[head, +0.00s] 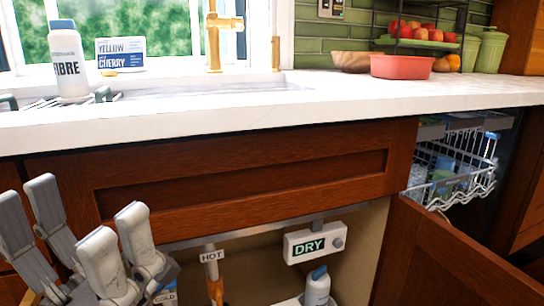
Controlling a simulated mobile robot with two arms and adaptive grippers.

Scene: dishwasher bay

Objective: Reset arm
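My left gripper (76,222) is in the lower left corner of the head view, in front of the wooden cabinet front. Its grey fingers point upward and stand apart, with a clear gap between them. Nothing shows between them, and they touch no object that I can make out. The lower part of this gripper is cut off by the picture edge. My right gripper is not in view.
The white counter (250,113) with the sink runs above. A dishwasher rack (452,180) is at right, above an open wooden door (440,262). An open lower cabinet holds a DRY unit (313,243) and a bottle (317,287).

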